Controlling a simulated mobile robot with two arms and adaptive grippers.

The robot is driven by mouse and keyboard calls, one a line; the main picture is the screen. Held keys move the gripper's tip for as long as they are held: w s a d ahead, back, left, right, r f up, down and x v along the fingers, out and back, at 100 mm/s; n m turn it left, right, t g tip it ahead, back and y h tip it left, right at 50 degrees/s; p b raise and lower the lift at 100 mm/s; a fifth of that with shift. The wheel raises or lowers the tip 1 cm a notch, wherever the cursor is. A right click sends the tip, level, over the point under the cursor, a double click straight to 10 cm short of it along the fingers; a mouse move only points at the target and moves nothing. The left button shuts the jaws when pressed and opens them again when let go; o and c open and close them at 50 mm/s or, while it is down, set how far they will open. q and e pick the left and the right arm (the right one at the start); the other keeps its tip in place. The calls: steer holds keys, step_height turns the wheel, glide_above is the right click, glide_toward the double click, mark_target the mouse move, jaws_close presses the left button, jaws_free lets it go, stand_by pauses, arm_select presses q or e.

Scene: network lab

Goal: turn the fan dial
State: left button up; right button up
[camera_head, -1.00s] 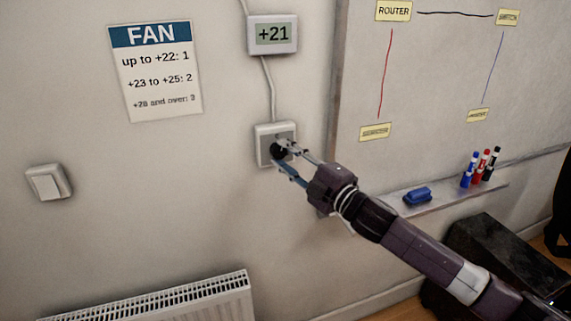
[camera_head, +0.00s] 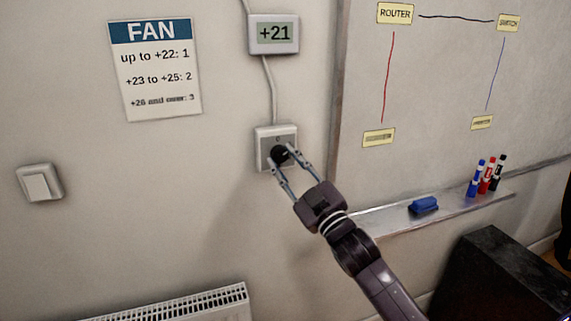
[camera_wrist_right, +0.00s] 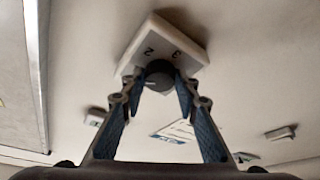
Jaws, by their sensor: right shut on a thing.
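The fan dial (camera_head: 279,156) is a round black knob on a square white wall plate (camera_head: 264,133). In the right wrist view the dial (camera_wrist_right: 160,76) sits on the plate (camera_wrist_right: 158,38), where the figures 2 and 3 can be read. My right gripper (camera_head: 285,160) is shut on the dial, one finger on either side of it. Its fingers also flank the dial in the wrist view (camera_wrist_right: 160,82). I cannot tell which figure the dial points to. A display (camera_head: 274,34) above reads +21. A FAN sign (camera_head: 156,70) lists "up to +22: 1". My left gripper is not in view.
A light switch (camera_head: 40,183) is at the left and a radiator (camera_head: 190,304) below. A whiteboard (camera_head: 440,90) with a tray (camera_head: 390,221) holding an eraser (camera_head: 424,205) and several markers (camera_head: 485,177) is to the right. A dark box (camera_head: 490,275) stands lower right.

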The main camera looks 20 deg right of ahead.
steer(key=shift+f, duration=0.1)
stand_by(0.4)
steer(key=o, duration=1.1)
steer(key=shift+o, duration=0.2)
steer(key=v, duration=1.2)
steer(key=shift+a, duration=0.1)
